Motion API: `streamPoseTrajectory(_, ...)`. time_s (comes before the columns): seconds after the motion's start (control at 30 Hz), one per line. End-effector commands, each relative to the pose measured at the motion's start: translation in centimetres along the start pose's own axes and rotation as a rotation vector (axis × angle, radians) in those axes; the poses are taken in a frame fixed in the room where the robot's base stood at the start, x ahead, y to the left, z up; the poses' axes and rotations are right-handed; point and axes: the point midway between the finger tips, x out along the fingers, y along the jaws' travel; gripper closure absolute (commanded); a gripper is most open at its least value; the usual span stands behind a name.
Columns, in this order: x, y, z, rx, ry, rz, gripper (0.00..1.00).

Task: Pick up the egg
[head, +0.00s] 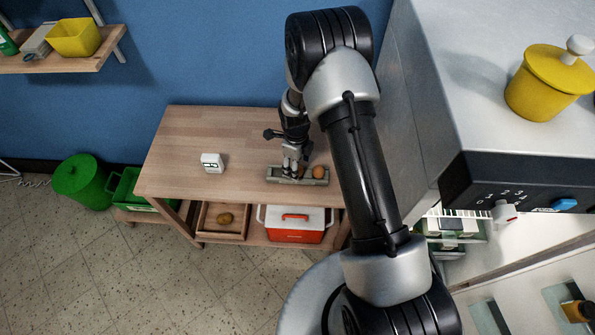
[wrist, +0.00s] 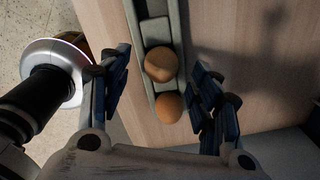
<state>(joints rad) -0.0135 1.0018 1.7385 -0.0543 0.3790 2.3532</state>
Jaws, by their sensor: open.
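Two brown eggs sit in a narrow grey-green egg tray (head: 322,182) on the wooden table. In the wrist view one egg (wrist: 161,64) is nearer the middle of the tray and the other egg (wrist: 169,107) is right beside it, closer to my gripper's palm. In the head view one egg (head: 319,172) shows near the tray's right end; the other is mostly hidden by my gripper. My gripper (head: 291,172) is above the tray, pointing down. In the wrist view its fingers (wrist: 163,82) are apart, one on each side of the tray and eggs, with nothing gripped.
A small white box (head: 212,162) stands on the table (head: 215,125) to the left. A red and white cooler (head: 295,224) and a wooden tray holding a brown round thing (head: 225,218) are on the shelf below.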

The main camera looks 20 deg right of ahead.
Motion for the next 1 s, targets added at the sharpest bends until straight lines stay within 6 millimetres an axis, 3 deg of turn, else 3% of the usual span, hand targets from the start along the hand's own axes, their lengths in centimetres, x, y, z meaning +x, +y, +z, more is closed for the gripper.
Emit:
streamPoseTrajectory(0.03, 1.3, -0.2, 0.1, 0.000, 0.001, 0.001, 0.43)
streamPoseTrajectory(0.13, 2.6, -0.1, 0.0, 0.000, 0.002, 0.002, 0.43)
streamPoseTrajectory(0.4, 2.9, -0.2, 0.1, 0.000, 0.000, 0.000, 0.43)
streamPoseTrajectory(1.0, 2.9, -0.1, 0.1, 0.000, 0.000, 0.000, 0.82)
